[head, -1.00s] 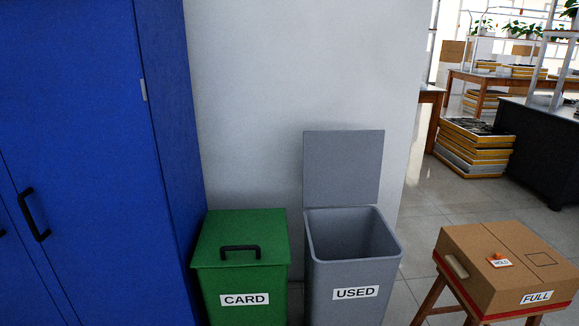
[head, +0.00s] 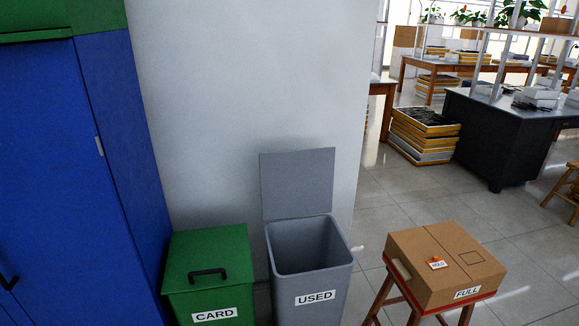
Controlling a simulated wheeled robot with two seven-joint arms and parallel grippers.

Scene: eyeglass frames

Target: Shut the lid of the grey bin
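The grey bin (head: 318,298) stands against the white wall, with a "USED" label on its front. Its flat grey lid (head: 297,183) stands upright at the back edge, so the bin is open. The inside I can see looks empty, but its bottom is hidden. Neither of my grippers shows in the head view.
A green bin (head: 209,270) labelled "CARD", its lid shut, stands just left of the grey bin. A blue cabinet (head: 60,170) is further left. A cardboard box (head: 440,265) labelled "FULL" sits on a wooden stool (head: 382,297) at the right. Tiled floor (head: 400,200) is clear behind it.

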